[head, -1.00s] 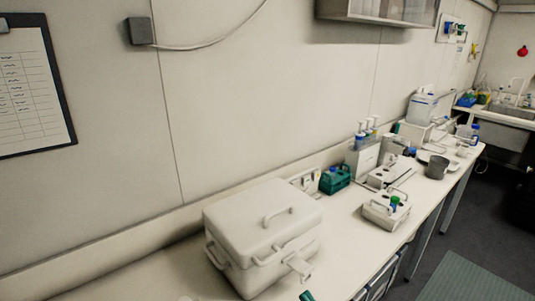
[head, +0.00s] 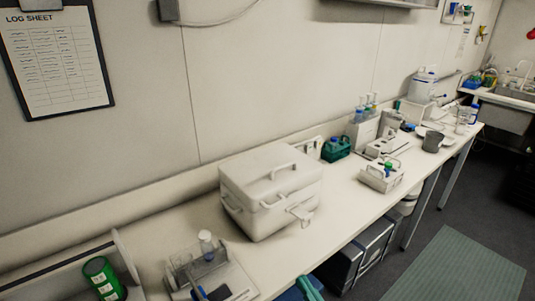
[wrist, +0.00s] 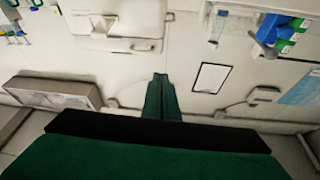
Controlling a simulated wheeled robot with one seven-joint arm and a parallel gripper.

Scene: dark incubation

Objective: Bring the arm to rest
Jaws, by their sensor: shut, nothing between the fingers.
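My gripper (wrist: 161,78) shows in the wrist view. Its two long green fingers lie together, shut and empty, and point away from the dark band of its body. The fingertips are clear of everything, with pale surface around them. In the head view a small green and blue shape shows at the bottom edge, and I cannot tell whether it is part of my arm. No object is held.
A white lidded box (head: 270,190) stands on the long bench (head: 335,205). A carrier with a green-capped bottle (head: 381,176), a green rack (head: 336,149) and a grey beaker (head: 432,141) stand farther along. A log sheet (head: 55,65) hangs on the wall. The floor (head: 430,225) at right has room.

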